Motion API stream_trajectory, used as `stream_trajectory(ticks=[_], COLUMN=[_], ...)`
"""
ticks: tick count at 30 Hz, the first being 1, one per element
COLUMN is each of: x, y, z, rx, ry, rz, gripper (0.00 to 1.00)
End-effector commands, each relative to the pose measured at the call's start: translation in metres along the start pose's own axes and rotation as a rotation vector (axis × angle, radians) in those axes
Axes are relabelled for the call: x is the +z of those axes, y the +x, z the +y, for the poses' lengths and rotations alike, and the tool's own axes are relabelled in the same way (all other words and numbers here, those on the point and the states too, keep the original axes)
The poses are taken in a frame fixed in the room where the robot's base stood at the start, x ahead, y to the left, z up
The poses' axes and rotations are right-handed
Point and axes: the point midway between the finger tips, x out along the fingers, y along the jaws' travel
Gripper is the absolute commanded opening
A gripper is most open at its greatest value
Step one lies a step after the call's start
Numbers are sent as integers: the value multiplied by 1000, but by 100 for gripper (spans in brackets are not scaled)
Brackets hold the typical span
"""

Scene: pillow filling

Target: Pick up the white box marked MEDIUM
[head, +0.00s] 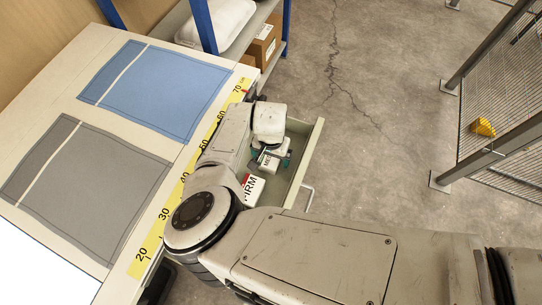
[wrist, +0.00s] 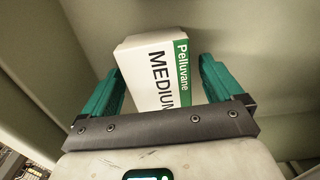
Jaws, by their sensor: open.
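The white box marked MEDIUM (wrist: 152,69) lies in the open drawer, with a green stripe reading Pelluvane. In the wrist view it sits between the two green fingers of my gripper (wrist: 160,85), which are open, with a gap visible at least on its left side. In the head view only a small part of the box (head: 269,161) shows past my gripper (head: 270,158), which is down inside the drawer.
A second white box with red, marked FIRM (head: 250,188), lies nearer in the same drawer (head: 311,151). The drawer walls stand close around my gripper. The table above holds a blue cloth (head: 165,88) and a grey cloth (head: 90,185); a yellow ruler (head: 165,213) runs along its edge.

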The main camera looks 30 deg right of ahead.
Motion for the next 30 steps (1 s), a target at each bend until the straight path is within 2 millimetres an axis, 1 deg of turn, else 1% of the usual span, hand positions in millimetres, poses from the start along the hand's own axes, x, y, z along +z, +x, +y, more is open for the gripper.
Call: stream_trajectory(ticks=[3, 8, 26, 30], x=[0, 0, 0, 0], y=[4, 4, 4, 4], z=[0, 0, 0, 0], rx=[-1, -1, -1, -1], ry=[0, 1, 0, 0], rz=[-1, -1, 0, 0], gripper=[94, 94, 37, 36])
